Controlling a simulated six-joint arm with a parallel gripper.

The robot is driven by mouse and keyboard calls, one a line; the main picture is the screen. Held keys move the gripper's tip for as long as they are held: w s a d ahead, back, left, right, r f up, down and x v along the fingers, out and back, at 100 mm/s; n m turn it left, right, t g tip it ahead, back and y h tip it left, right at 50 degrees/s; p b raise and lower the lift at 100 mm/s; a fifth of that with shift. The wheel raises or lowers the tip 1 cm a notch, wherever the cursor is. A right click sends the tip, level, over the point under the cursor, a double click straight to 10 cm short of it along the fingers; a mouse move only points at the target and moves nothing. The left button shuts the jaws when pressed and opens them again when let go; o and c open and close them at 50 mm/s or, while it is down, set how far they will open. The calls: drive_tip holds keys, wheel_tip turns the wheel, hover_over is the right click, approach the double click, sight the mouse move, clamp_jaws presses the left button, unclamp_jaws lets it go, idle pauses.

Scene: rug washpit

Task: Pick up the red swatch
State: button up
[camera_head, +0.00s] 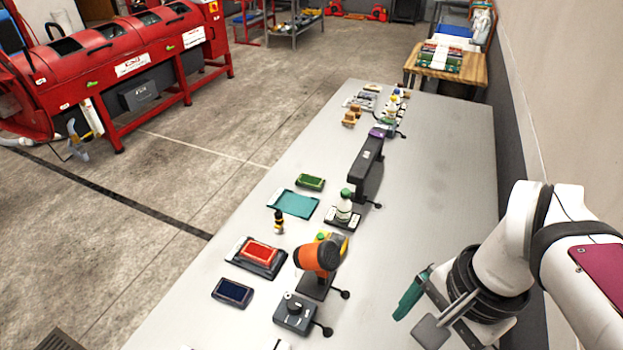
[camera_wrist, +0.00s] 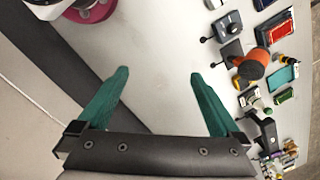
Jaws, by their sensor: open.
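The red swatch (camera_head: 260,252) lies on a dark tray (camera_head: 237,255) on the left part of the grey table, beyond the orange tool from my arm. It also shows in the wrist view (camera_wrist: 278,28) at the upper right. My gripper (camera_head: 418,310) is over the right side of the table, well to the right of the red swatch and apart from it. In the wrist view its two green fingers (camera_wrist: 159,72) are spread wide with nothing between them.
An orange tool (camera_head: 318,257) on a black stand and a black device with a knob (camera_head: 295,313) stand between my gripper and the swatch. A dark blue swatch (camera_head: 233,292), a teal tray (camera_head: 294,204) and a white bottle (camera_head: 344,207) are nearby. The table's right side is clear.

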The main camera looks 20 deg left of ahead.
drive_tip(key=w+a+f+m+h, duration=0.1)
drive_tip(key=w+a+f+m, duration=0.15)
drive_tip(key=w+a, duration=0.65)
drive_tip(key=w+a+f+m, duration=0.1)
drive_tip(key=w+a+m, duration=0.2)
drive_tip(key=w+a, duration=0.65)
drive_tip(key=m, duration=0.5)
hover_over(265, 254)
drive_tip(key=shift+h, duration=0.3)
wheel_tip(265, 254, down, 16)
drive_tip(key=shift+r, duration=0.15)
drive_tip(key=shift+f, duration=2.4)
